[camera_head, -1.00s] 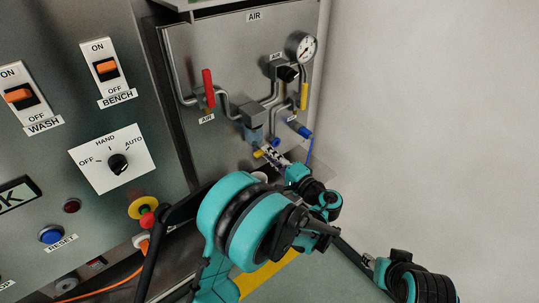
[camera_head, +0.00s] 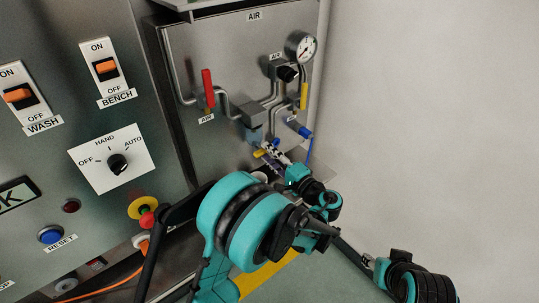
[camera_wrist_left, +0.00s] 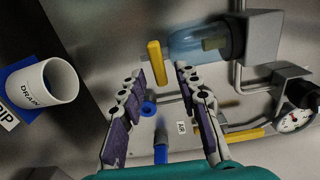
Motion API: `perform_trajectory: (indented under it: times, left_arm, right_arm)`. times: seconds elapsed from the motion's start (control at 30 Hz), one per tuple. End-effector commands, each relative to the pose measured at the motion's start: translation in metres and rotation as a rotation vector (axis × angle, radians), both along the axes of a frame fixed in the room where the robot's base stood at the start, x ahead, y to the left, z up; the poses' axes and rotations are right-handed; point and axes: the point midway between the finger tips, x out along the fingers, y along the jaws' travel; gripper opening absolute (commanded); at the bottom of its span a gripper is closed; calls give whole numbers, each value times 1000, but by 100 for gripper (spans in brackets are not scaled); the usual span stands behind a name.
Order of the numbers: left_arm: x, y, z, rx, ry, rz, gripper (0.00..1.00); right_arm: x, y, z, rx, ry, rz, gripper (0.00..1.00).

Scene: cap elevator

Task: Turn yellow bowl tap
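The yellow bowl tap (camera_wrist_left: 156,62) is a short yellow lever beside the clear blue bowl (camera_wrist_left: 195,43) in the left wrist view. In the head view the tap (camera_head: 259,153) is small and partly crowded by my fingers, below the bowl (camera_head: 254,134). My left gripper (camera_wrist_left: 160,76) is open, one finger on each side of the tap's lower end, with gaps showing on both sides. In the head view my left gripper (camera_head: 270,152) is at the bowl's underside. Whether a finger touches the tap cannot be told.
A white drain cup (camera_wrist_left: 45,83) stands left of my fingers. A blue knob (camera_wrist_left: 148,109) and a blue fitting (camera_wrist_left: 161,143) lie close by. A red lever (camera_head: 208,88), a gauge (camera_head: 302,46) and a yellow lever (camera_head: 304,95) are on the air panel (camera_head: 232,60).

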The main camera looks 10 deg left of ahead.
Motion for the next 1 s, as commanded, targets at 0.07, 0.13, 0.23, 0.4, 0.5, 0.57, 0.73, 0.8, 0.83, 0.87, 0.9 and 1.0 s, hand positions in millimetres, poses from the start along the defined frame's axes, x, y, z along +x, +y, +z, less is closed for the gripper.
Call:
perform_trajectory:
  times: [0.07, 0.13, 0.23, 0.4, 0.5, 0.57, 0.73, 0.8, 0.83, 0.87, 0.9, 1.0]
  left_arm:
    - [-1, -2, 0, 0, 0, -1, 33]
    - [-5, -8, 0, 0, 0, -3, 33]
    - [-15, -21, 0, 0, 0, -5, 33]
    - [-38, -51, 0, 0, 0, -5, 33]
    - [-51, -68, 0, 0, 0, -5, 33]
    - [-58, -76, 0, 0, 0, -4, 33]
    - [-70, -91, 0, 0, 0, -2, 33]
    - [-73, -94, 0, 0, 0, 0, 33]
    - [-73, -94, 0, 0, 0, 0, 33]
    - [-74, -95, 0, 0, 0, 0, 33]
    - [-74, -95, 0, 0, 0, 0, 33]
    - [-74, -95, 0, 0, 0, 0, 33]
  right_arm:
    - [0, 0, 0, 0, 0, 0, 40]
    - [0, 0, 0, 0, 0, 0, 40]
    - [0, 0, 0, 0, 0, 0, 40]
    - [0, 0, 0, 0, 0, 0, 40]
    - [0, 0, 0, 0, 0, 0, 40]
    - [0, 0, 0, 0, 0, 0, 40]
    - [0, 0, 0, 0, 0, 0, 40]
    - [0, 0, 0, 0, 0, 0, 40]
    - [0, 0, 0, 0, 0, 0, 40]
    - [0, 0, 0, 0, 0, 0, 40]
    - [0, 0, 0, 0, 0, 0, 40]
    - [0, 0, 0, 0, 0, 0, 40]
